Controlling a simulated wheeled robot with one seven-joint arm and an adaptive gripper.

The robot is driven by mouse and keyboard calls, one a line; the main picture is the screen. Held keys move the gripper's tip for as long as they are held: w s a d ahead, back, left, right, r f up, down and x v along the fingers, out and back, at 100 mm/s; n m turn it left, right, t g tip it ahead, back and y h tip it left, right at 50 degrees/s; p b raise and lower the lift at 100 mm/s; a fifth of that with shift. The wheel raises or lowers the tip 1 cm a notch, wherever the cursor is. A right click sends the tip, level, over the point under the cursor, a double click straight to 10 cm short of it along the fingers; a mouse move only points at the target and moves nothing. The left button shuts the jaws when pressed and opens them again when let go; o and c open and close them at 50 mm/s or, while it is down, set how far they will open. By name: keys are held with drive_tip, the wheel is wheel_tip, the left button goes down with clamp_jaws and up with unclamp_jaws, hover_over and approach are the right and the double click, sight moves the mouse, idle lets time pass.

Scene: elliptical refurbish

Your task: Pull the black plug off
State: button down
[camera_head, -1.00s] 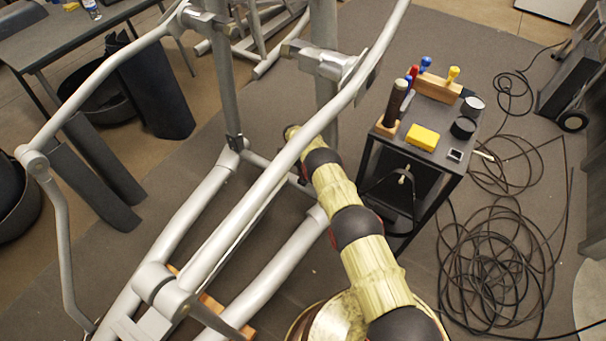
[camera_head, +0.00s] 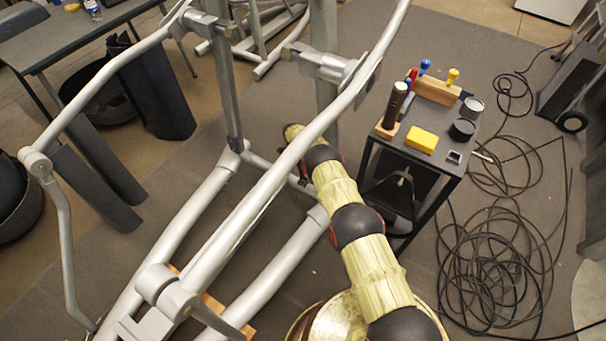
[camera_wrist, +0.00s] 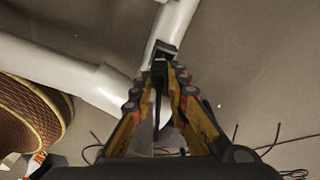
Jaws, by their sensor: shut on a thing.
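A small black plug (camera_wrist: 166,49) shows between my fingertips in the wrist view, against a light grey tube (camera_wrist: 174,22) of the elliptical frame. My gripper (camera_wrist: 160,68) is shut on it. I cannot tell whether the plug still sits in a tube end or is clear of it. In the head view the elliptical's long silver tube (camera_head: 262,180) crosses in front of my arm's far end, and the plug cannot be made out there.
Another thick tube (camera_wrist: 50,65) lies left of my fingers. A small black cart (camera_head: 440,165) to the right carries a yellow block (camera_head: 422,140) and tools. Grey floor between frame and cart is mostly clear.

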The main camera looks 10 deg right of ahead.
drive_tip(key=shift+w+r+p, duration=0.1)
drive_tip(key=shift+r+p, duration=1.2)
drive_tip(key=shift+r, duration=1.75)
